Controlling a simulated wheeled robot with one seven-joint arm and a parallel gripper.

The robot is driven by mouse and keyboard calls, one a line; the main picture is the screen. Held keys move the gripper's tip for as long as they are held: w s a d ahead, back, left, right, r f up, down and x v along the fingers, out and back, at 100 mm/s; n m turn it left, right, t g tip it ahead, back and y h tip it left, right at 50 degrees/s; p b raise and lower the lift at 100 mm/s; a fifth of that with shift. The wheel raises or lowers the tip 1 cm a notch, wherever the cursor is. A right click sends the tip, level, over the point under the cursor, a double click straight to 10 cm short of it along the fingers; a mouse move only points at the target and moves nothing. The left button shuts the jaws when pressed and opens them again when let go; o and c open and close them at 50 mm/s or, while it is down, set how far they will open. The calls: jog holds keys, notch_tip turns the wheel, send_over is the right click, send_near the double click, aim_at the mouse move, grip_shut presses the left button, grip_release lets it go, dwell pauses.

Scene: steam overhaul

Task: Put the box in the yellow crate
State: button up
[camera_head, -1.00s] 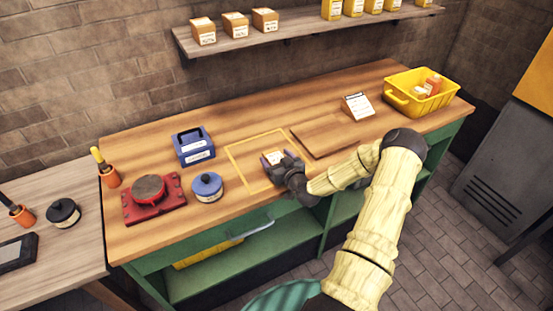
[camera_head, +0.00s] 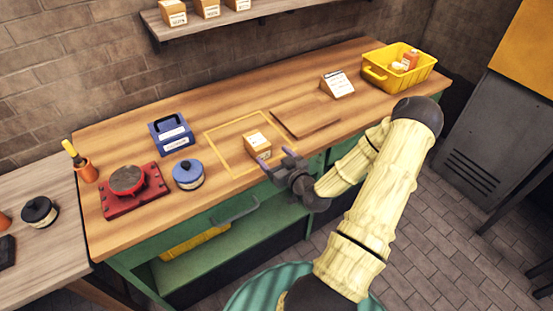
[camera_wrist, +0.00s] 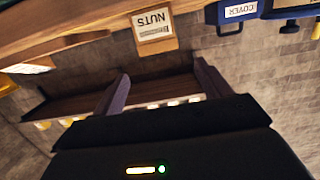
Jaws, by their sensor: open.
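The small cardboard box (camera_head: 257,145) stands on the bench inside a yellow outline. Its NUTS label shows upside down in the wrist view, where the box (camera_wrist: 153,33) lies beyond my fingertips. My gripper (camera_head: 279,162) is open and empty, just right of and in front of the box, near the bench's front edge. Its two fingers also show spread in the wrist view (camera_wrist: 161,72), with nothing between them. The yellow crate (camera_head: 402,76) sits at the far right end of the bench and holds a few small items.
A brown board (camera_head: 306,120) and a white card stand (camera_head: 337,84) lie between box and crate. A blue carrier (camera_head: 171,134), a blue round tin (camera_head: 188,175) and a red stand (camera_head: 132,195) are on the left. A shelf (camera_head: 255,17) with boxes hangs above.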

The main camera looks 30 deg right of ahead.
jog(key=shift+s+d, duration=0.1)
dwell(0.4)
jog(key=s+a+f+n+g+y, duration=0.1)
jog(key=a+f+n+g+y, duration=0.15)
jog(key=a+g, duration=0.5)
jog(key=s+a+r+m+g+h, duration=0.3)
jog(key=s+a+r+g, duration=0.3)
jog(key=s+a+r, duration=0.4)
jog(key=s+r, duration=0.3)
jog(key=s, duration=0.1)
jog(key=shift+s+a+r, duration=0.15)
jog(key=shift+a+r, duration=0.05)
jog(key=shift+a, duration=0.1)
jog(key=shift+c, duration=0.3)
